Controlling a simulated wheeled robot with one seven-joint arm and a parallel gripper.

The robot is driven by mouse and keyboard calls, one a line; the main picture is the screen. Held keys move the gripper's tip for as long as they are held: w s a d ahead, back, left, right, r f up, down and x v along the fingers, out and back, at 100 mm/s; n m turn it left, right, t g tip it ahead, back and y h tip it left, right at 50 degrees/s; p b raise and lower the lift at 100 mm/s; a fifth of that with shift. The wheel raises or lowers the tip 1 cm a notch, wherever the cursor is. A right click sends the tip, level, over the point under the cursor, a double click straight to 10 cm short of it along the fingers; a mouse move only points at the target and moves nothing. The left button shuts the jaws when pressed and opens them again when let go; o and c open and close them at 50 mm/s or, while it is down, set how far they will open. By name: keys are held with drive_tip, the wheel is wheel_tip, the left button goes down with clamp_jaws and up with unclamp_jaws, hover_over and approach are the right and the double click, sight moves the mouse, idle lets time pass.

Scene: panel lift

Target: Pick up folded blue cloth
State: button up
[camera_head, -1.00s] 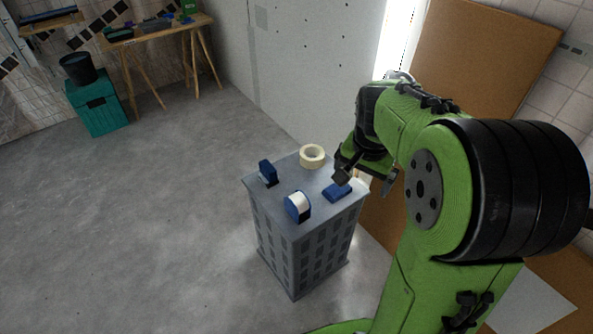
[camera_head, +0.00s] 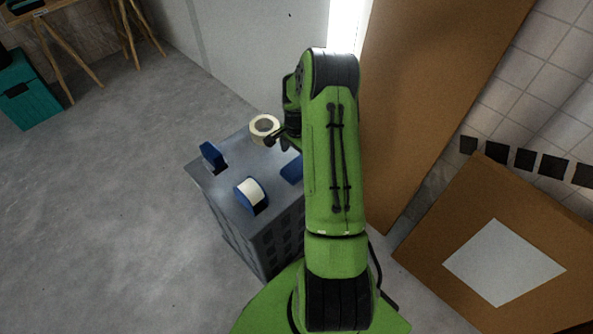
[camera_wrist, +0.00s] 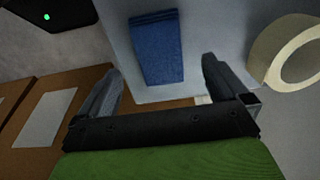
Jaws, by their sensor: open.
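The folded blue cloth (camera_head: 291,171) lies flat on top of the grey crate (camera_head: 228,190), near its right side. My arm covers part of it in the head view. In the wrist view the whole blue cloth (camera_wrist: 156,48) shows as a narrow rectangle in front of my gripper (camera_wrist: 161,66). The gripper is open and empty, one finger on each side of the cloth's line. The cloth looks apart from both fingers; the exact gap cannot be told. In the head view my gripper is mostly hidden behind my arm, near the tape roll.
A cream tape roll (camera_head: 264,128) stands close to the gripper; it also shows in the wrist view (camera_wrist: 287,50). A blue object (camera_head: 212,156) and a blue holder with a white roll (camera_head: 250,192) share the crate top. A brown panel (camera_head: 428,90) leans at the right.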

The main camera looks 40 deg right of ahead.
sight(297, 166)
wheel_tip(297, 166, down, 6)
drive_tip(key=shift+r+b, duration=0.15)
drive_tip(key=shift+b, duration=0.9)
drive_tip(key=shift+r, duration=0.15)
drive_tip(key=shift+c, duration=0.3)
drive_tip(key=c, duration=1)
drive_tip(key=shift+r, duration=0.1)
drive_tip(key=shift+c, duration=0.2)
wheel_tip(297, 166, up, 10)
drive_tip(key=p, duration=0.3)
